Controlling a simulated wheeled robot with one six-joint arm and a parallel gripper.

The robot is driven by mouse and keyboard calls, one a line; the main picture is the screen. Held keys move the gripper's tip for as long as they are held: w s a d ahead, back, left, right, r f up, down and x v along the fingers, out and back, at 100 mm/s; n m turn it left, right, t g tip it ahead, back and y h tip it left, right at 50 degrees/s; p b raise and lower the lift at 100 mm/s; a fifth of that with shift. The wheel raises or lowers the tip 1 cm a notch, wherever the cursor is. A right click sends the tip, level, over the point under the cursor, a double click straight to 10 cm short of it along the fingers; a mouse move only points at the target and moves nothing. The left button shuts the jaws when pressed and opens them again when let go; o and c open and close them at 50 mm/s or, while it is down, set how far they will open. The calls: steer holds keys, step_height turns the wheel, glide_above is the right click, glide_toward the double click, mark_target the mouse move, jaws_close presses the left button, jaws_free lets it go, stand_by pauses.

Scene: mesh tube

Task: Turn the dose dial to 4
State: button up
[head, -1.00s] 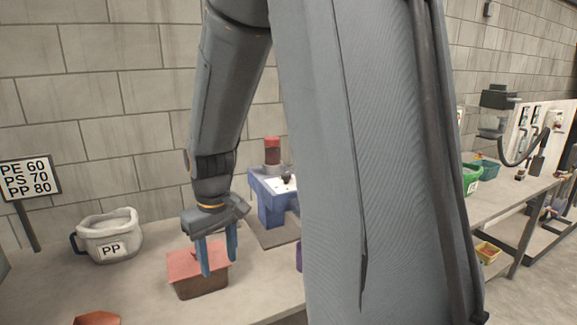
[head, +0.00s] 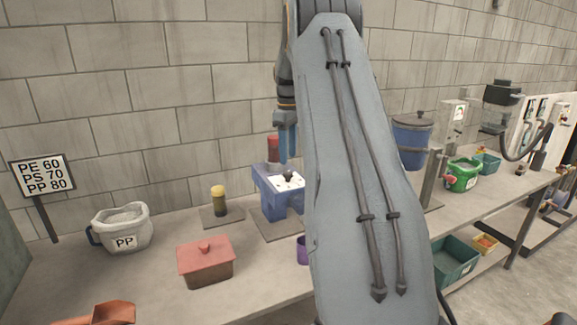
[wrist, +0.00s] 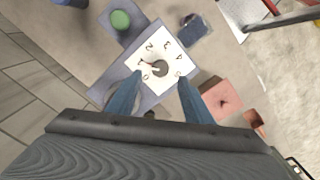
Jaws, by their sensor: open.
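The dose dial is a dark round knob (wrist: 160,68) on a white plate (wrist: 168,84) numbered 0 to 5 in the wrist view. A pale mark on its left side seems to point near 1, but is too small to read surely. The plate sits on a blue machine (head: 271,204) with a red top part (head: 272,148); the dial (head: 289,176) shows there too. My gripper (head: 287,157) hangs above the dial, pointing down, fingers apart and empty. In the wrist view its fingers (wrist: 157,95) frame the plate's lower part, clear of the knob.
A red-lidded box (head: 206,264), a PP bag (head: 122,232) and a yellow-capped post (head: 218,200) stand on the bench. A sign (head: 41,175) reads PE 60, PS 70, PP 80. My arm hides the bench's middle. A block wall stands behind.

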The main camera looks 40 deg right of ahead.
mark_target(288, 172)
steer(key=shift+f+p, duration=1.2)
steer(key=shift+f, duration=1.9)
steer(key=c, duration=1.1)
